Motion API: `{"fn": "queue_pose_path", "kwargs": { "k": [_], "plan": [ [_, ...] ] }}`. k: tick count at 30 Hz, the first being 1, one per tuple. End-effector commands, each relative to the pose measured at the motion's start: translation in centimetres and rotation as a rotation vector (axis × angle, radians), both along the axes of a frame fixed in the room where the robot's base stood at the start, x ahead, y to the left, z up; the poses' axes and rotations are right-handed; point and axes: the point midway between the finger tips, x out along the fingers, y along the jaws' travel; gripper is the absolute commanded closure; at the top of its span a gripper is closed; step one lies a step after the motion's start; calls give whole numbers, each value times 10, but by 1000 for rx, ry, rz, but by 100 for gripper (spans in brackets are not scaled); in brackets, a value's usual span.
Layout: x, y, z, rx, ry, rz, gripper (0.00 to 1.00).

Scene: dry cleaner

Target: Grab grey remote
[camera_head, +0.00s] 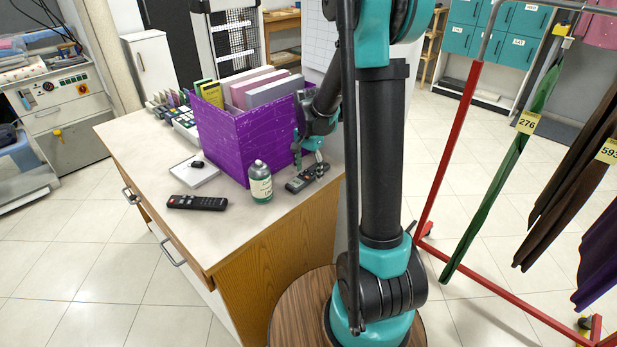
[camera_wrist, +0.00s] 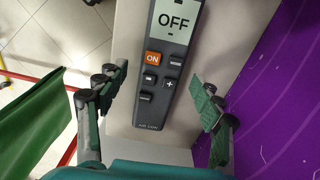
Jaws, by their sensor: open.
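The grey remote (camera_head: 300,182) lies flat on the counter top near its right edge, beside the purple box. In the wrist view the grey remote (camera_wrist: 168,62) shows a screen reading OFF, an orange ON button and several dark buttons. My gripper (camera_wrist: 160,78) is open, with one finger on each side of the remote and visible gaps to both. In the head view my gripper (camera_head: 316,162) is just above the remote, partly covering its far end. The remote's top end is cut off in the wrist view.
A purple box (camera_head: 222,142) of folders stands close to the remote. A green-labelled bottle (camera_head: 261,182) stands left of it. A black remote (camera_head: 197,202) and a small white pad (camera_head: 194,175) lie further left. A red garment rack (camera_head: 449,160) stands on the right.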

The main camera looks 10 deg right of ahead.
Motion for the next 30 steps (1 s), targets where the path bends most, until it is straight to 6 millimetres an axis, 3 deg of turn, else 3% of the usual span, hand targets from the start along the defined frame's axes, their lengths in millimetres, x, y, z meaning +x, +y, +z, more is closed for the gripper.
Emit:
{"fn": "queue_pose_path", "kwargs": {
  "k": [5,18,30],
  "plan": [
    [0,0,0,0,0,0,35],
    [0,0,0,0,0,0,90],
    [0,0,6,0,0,0,91]
  ]
}}
